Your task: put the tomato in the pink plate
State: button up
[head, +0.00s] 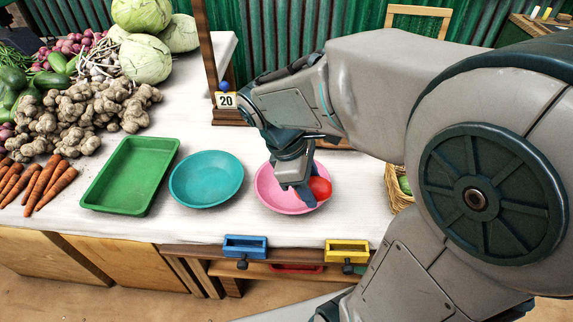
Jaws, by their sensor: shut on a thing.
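The pink plate (266,193) lies on the white stall table, right of the teal plate. The red tomato (321,187) shows at the right side of the pink plate, partly hidden by my gripper. My gripper (305,195) points down over the plate and is shut on the tomato. The tomato is within the plate's outline in the head view. I cannot tell whether it touches the plate.
A teal plate (206,180) and a green tray (130,176) lie to the left. Ginger, carrots and cabbages fill the table's left side. A wicker basket (398,190) stands right, partly behind my arm. A blue box (245,247) and yellow box (347,252) sit at the front edge.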

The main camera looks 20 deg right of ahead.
jog(key=w+f, duration=0.2)
jog(key=w, duration=0.1)
jog(key=w+f+b, duration=0.1)
jog(key=w+f, duration=0.1)
jog(key=w, duration=0.2)
jog(key=w+a+f, duration=0.1)
jog(key=w+f, duration=0.2)
jog(key=w, duration=0.1)
jog(key=shift+w+b, duration=0.2)
jog(key=shift+b, duration=0.2)
jog(key=shift+f+b, duration=0.5)
jog(key=shift+f, duration=1.5)
jog(key=shift+f, duration=0.1)
jog(key=shift+f, duration=0.15)
jog(key=o, duration=1)
